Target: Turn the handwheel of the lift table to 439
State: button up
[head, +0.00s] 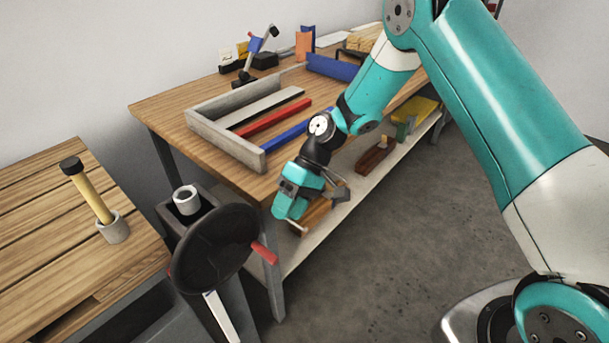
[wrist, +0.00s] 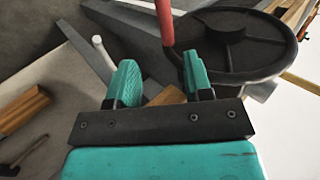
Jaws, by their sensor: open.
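The black handwheel (head: 215,245) stands tilted on a grey housing (head: 182,218) at the lower left of the head view. Its red handle (head: 264,253) sticks out on the right side. In the wrist view the wheel (wrist: 240,45) is at the upper right, and the red handle (wrist: 165,22) is at top centre. My gripper (wrist: 160,80) is open with nothing between its teal fingers. The handle appears beyond the fingertips and I see no contact. In the head view my gripper (head: 300,200) is up and right of the handle. No number is readable.
A wooden workbench (head: 160,104) with a grey tray (head: 222,143) stands behind, close to my gripper. Its lower shelf (head: 330,212) holds wooden blocks. A slatted wooden top (head: 40,215) with a yellow stick in a grey cup (head: 114,230) is at left. Grey floor (head: 390,230) is clear at right.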

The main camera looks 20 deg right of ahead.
jog(key=v, duration=0.8)
jog(key=shift+d+r, duration=0.25)
jog(key=shift+w, duration=0.15)
jog(key=shift+c, duration=0.8)
jog(key=a, duration=0.1)
jog(key=s+a+h, duration=0.1)
jog(key=s+t, duration=0.1)
jog(key=shift+a+r+h, duration=0.3)
jog(key=shift+a+h, duration=0.1)
grip_shut()
jog(key=x, duration=1.4)
jog(key=shift+s+a, duration=0.2)
jog(key=shift+s, duration=0.15)
